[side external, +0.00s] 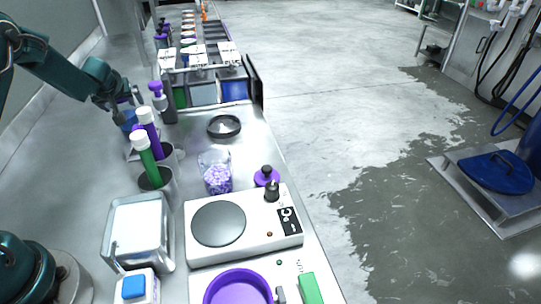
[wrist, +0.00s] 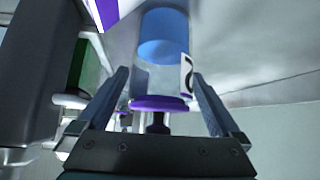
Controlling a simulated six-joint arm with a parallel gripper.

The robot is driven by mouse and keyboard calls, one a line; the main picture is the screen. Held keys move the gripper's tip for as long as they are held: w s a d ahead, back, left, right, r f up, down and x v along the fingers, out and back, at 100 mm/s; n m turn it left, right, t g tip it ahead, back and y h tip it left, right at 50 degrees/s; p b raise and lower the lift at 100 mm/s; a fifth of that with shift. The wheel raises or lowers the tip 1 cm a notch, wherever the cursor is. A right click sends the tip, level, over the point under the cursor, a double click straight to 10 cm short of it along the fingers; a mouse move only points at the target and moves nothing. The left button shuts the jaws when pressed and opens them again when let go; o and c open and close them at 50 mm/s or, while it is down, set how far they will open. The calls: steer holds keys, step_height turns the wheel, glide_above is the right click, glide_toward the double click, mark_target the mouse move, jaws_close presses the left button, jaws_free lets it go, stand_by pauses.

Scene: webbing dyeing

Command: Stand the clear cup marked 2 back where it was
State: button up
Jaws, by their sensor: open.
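My gripper (wrist: 161,78) is open, with a finger on either side of the view and a gap between. I cannot tell whether a finger touches the cup. In the side view my gripper (side external: 123,107) is at the left of the bench beside the blue of the cup (side external: 128,120), mostly hidden by the arm and the bottles.
Green (side external: 143,150) and purple (side external: 149,124) white-capped tubes stand in metal cups close by. A purple-topped thing (side external: 157,88) stands behind. A glass beaker of purple bits (side external: 217,172), a black ring dish (side external: 224,126) and a hotplate (side external: 243,226) are to the right.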

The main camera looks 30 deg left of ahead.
steer(key=shift+w+a+f, duration=0.2)
steer(key=shift+a+f, duration=0.05)
steer(key=shift+f, duration=0.1)
jaws_close()
steer(key=shift+r, duration=0.25)
steer(key=shift+r, duration=2)
steer(key=s+a+r, duration=0.4)
steer(key=s+r, duration=0.2)
steer(key=s, duration=0.4)
steer(key=shift+s+a+r, duration=0.2)
steer(key=shift+s+r, duration=0.1)
